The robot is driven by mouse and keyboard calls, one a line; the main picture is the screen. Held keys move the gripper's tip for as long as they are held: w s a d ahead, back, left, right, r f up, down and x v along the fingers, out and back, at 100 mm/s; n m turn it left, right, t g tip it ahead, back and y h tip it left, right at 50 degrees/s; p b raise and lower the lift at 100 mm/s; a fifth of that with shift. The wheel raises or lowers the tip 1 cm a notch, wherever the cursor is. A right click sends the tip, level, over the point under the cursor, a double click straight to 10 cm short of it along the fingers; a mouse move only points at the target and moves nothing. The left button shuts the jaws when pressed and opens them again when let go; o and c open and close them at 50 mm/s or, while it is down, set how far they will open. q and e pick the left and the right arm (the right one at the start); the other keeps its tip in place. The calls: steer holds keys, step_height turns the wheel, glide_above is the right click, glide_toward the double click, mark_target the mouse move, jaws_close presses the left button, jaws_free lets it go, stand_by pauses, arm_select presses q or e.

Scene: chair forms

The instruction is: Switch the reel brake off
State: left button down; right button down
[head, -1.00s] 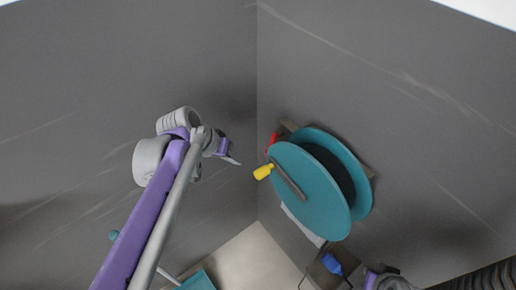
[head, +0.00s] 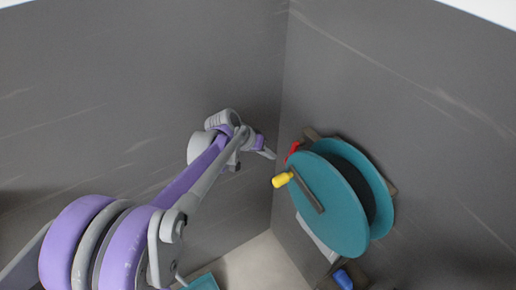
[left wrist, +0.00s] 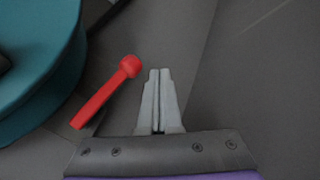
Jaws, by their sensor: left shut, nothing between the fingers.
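The reel (head: 330,208) is teal, with a yellow crank knob (head: 283,180), and is mounted on the right wall. The red brake lever (head: 293,149) shows at the reel's upper left edge, partly hidden. In the left wrist view the red lever (left wrist: 107,92) lies slanted, its round knob end at the upper right, beside the teal reel (left wrist: 40,70). My left gripper (head: 273,155) is shut and empty, a little left of the lever. In the left wrist view its fingertips (left wrist: 159,72) are together, just right of the lever's knob, with a small gap showing. My right gripper is not in view.
Two grey walls meet in a corner (head: 284,100) just behind my left gripper. A blue object (head: 343,279) sits below the reel. A teal item (head: 203,283) lies at the bottom, near the pale floor (head: 255,262).

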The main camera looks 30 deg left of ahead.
arm_select(q)
steer(key=shift+w+d+f, duration=0.1)
steer(key=shift+w+d, duration=0.1)
steer(key=shift+d, duration=0.45)
steer(key=shift+w+d+f, duration=0.1)
steer(key=shift+w+d, duration=0.05)
steer(key=shift+d, duration=0.45)
steer(key=shift+s+d+f+g+h, duration=0.3)
steer(key=shift+s+d+h, duration=0.15)
steer(key=shift+d, duration=0.2)
steer(key=shift+w, duration=0.1)
steer(key=v, duration=1.1)
steer(key=shift+w+a+r+p, duration=0.2)
steer(key=shift+a+r+p, duration=0.1)
steer(key=shift+a, duration=0.2)
